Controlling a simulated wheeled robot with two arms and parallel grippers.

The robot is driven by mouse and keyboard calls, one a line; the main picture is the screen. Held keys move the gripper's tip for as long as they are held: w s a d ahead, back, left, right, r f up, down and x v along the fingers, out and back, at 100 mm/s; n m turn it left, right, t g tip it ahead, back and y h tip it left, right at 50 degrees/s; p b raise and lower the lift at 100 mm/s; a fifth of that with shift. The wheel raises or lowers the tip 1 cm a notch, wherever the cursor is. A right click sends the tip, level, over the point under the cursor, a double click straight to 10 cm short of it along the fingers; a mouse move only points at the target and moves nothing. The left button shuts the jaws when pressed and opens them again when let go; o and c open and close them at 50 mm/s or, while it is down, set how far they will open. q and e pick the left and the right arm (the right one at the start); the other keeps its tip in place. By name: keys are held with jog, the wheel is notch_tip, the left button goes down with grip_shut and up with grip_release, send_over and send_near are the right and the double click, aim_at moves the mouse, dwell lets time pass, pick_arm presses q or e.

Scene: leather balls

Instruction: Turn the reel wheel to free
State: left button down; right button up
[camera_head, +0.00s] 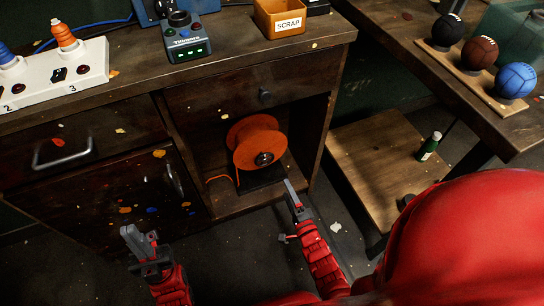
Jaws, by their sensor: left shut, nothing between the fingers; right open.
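An orange reel wheel (254,142) stands upright on a dark base (262,176) in the open compartment under the desk. It has a dark hub at its right side, and an orange cord hangs at its lower left. My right gripper (289,186) is open and empty, just below and to the right of the reel at the compartment's front edge, apart from the wheel. My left gripper (132,235) is shut and empty, low in front of the left cabinet door, well away from the reel. I cannot read any setting on the reel.
The desk top (225,45) carries a power strip (55,75) with plugs, a dark device with green lights (187,45) and a SCRAP box (280,17). A side table at right holds three balls on a board. A green bottle (430,146) stands on a low wooden shelf (375,160).

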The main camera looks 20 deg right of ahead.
aim_at(271, 159)
jog(key=w+b, duration=0.1)
jog(key=w, duration=0.4)
jog(key=w+b, duration=0.2)
jog(key=w, duration=0.3)
jog(key=w+b, duration=0.1)
jog(key=w, duration=0.5)
jog(key=shift+a, duration=0.3)
jog(key=shift+r, duration=0.1)
jog(key=shift+s, duration=0.1)
jog(key=c, duration=1.1)
